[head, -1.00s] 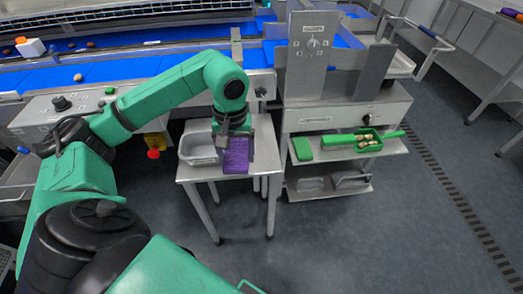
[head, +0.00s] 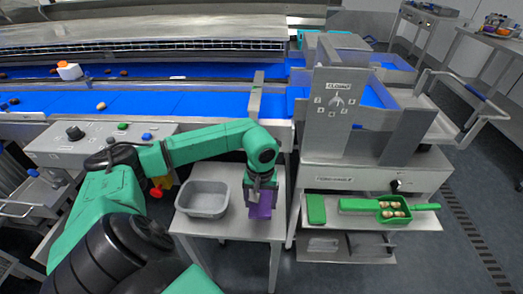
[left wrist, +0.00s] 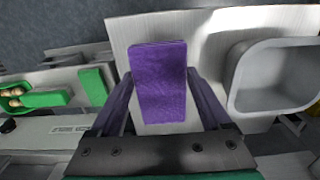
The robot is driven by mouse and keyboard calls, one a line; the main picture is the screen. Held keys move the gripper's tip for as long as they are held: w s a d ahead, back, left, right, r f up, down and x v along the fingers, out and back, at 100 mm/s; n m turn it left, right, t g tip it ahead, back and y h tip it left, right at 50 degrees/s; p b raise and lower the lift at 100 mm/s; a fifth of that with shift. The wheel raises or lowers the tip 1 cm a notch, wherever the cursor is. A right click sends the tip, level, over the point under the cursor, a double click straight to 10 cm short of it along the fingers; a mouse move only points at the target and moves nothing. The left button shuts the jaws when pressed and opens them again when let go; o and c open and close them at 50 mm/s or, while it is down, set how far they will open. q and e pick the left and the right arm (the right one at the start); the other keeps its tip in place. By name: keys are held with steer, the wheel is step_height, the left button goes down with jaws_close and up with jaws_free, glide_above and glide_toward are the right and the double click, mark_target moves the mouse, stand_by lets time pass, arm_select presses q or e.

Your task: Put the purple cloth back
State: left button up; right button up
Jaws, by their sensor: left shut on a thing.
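The purple cloth (head: 260,209) is at the right part of a small metal table (head: 233,229), to the right of a grey tub (head: 203,198). My left gripper (head: 261,186) is shut on the cloth from above. In the left wrist view the folded cloth (left wrist: 160,75) lies between the two fingers of my left gripper (left wrist: 160,88), over the pale table top. I cannot tell whether the cloth touches the table. My right gripper is out of view.
A metal stand (head: 372,171) is right of the table. A blue conveyor (head: 190,102) runs behind. Open floor (head: 440,262) lies at the right.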

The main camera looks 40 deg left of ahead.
mark_target(261, 204)
arm_select(q)
step_height(261, 204, down, 2)
steer(key=shift+f, duration=0.2)
step_height(261, 204, down, 3)
steer(key=shift+s+r+p, duration=0.1)
steer(key=shift+p, duration=0.25)
steer(key=shift+f, duration=0.2)
steer(key=o, duration=0.9)
steer(key=shift+b, duration=0.3)
steer(key=shift+o, duration=1.2)
steer(key=shift+r+p, duration=0.3)
steer(key=shift+p, duration=0.1)
steer(key=shift+a+r+b, duration=0.1)
steer(key=shift+r+b, duration=0.25)
steer(key=shift+r, duration=0.05)
step_height(261, 204, up, 11)
steer(key=shift+b, duration=0.95)
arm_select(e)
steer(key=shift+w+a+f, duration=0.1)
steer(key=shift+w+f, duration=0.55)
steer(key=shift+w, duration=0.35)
